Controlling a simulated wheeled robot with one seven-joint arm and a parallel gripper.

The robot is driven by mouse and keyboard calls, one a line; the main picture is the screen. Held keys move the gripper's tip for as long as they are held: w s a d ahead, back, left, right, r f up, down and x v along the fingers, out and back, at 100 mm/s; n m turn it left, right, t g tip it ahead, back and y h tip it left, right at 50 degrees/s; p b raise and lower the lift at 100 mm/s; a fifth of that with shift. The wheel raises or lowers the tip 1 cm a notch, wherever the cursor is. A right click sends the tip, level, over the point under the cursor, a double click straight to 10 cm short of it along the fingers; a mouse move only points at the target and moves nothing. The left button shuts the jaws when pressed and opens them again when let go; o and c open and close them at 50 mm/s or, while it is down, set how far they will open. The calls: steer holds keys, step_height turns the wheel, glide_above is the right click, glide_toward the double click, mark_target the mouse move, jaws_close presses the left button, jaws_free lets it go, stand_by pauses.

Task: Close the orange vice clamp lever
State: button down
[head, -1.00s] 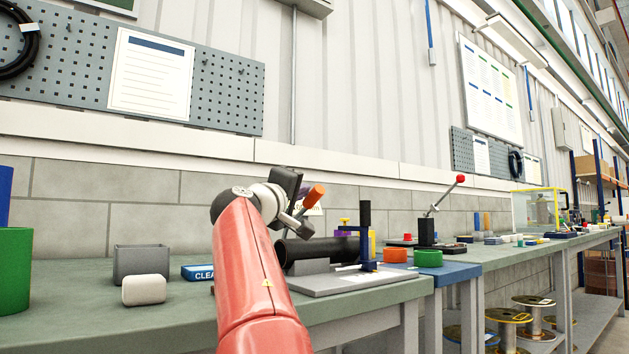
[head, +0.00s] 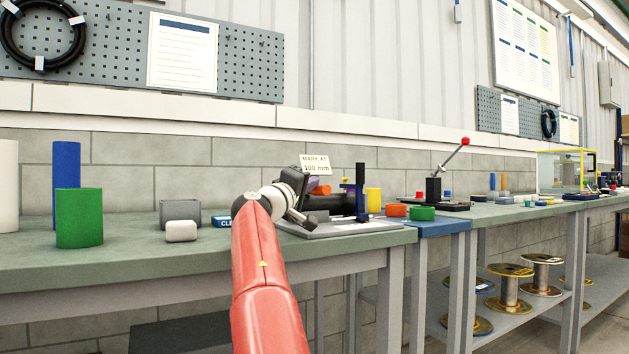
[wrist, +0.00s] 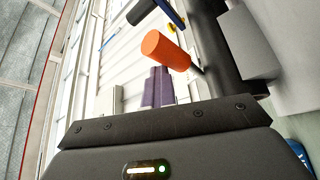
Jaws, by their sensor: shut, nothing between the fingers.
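The orange lever handle (head: 321,190) shows just behind my gripper (head: 299,212) in the head view, partly hidden by it. In the wrist view the orange handle (wrist: 165,50) stands clear above the dark gripper body, on a thin dark rod. A black pipe (head: 342,204) lies beside the lever on a grey base plate (head: 350,229). The same pipe (wrist: 214,45) runs down the right of the wrist view. My gripper is shut and empty, at the left end of the fixture. I cannot tell whether it touches the lever. The lever's pivot is hidden.
A dark blue post (head: 360,190) and a yellow cylinder (head: 373,201) stand at the fixture's right. A grey bin (head: 180,212), a white block (head: 181,231) and a green cylinder (head: 79,218) stand left. A "MARK AT 100 mm" sign (head: 317,165) is behind.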

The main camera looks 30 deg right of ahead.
steer(key=shift+w+d+f, duration=0.15)
steer(key=shift+f, duration=0.55)
steer(key=shift+a+f+b, duration=0.15)
steer(key=shift+a+b, duration=0.05)
steer(key=shift+b, duration=0.1)
steer(key=b+v, duration=0.1)
steer(key=v, duration=0.1)
steer(key=b+v, duration=0.1)
steer(key=v, duration=0.1)
steer(key=r+b+v, duration=0.1)
steer(key=v, duration=0.1)
steer(key=shift+s+a+f, duration=0.15)
steer(key=shift+s+a, duration=0.1)
steer(key=shift+a, duration=0.1)
steer(key=shift+s+a, duration=0.15)
steer(key=shift+a, duration=0.15)
steer(key=shift+s+a, duration=0.1)
steer(key=shift+a, duration=0.05)
